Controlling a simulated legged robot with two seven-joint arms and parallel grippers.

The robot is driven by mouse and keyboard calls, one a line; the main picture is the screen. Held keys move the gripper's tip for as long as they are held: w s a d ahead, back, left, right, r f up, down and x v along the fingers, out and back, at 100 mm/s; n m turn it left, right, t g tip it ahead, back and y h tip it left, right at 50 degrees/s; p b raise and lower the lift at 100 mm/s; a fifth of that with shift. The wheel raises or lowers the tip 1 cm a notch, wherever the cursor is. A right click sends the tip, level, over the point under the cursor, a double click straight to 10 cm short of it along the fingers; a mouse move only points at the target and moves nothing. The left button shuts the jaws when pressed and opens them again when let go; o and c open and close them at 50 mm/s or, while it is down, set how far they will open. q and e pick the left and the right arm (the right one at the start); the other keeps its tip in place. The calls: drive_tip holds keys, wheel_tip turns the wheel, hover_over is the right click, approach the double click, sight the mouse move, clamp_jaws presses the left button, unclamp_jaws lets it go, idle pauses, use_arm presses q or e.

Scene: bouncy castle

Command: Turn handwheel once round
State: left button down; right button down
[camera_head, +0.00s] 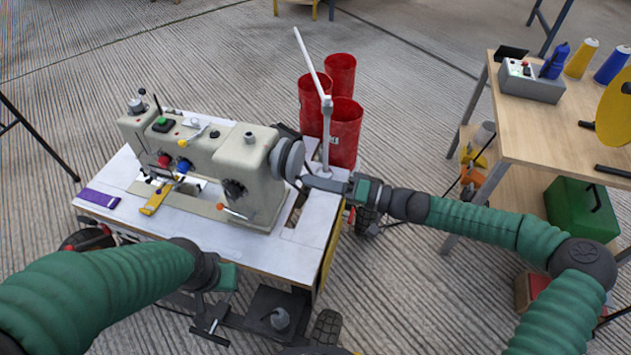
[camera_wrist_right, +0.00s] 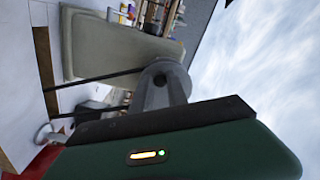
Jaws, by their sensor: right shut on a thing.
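The handwheel (camera_head: 287,160) is a grey disc on the right end of the beige sewing machine (camera_head: 235,160). My right gripper (camera_head: 305,180) reaches in from the right and is shut on the handwheel at its lower right edge. In the right wrist view, a grey rounded part (camera_wrist_right: 162,84) stands right in front of the gripper's dark palm; the exact contact is hard to make out there.
The white machine table (camera_head: 320,210) holds a thread stand (camera_head: 326,110) close behind my right gripper. Red bins (camera_head: 346,130) stand behind it. A wooden bench (camera_head: 555,130) with a control box (camera_head: 530,82) and thread cones is at the right. A purple strip (camera_head: 98,198) lies at the table's left.

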drive_tip(key=c, duration=1.5)
unclamp_jaws()
drive_tip(key=shift+s+f, duration=0.1)
drive_tip(key=shift+f, duration=0.1)
drive_tip(key=shift+o, duration=1)
drive_tip(key=shift+r, duration=0.1)
drive_tip(key=p+v, duration=0.5)
drive_tip(key=v, duration=1.2)
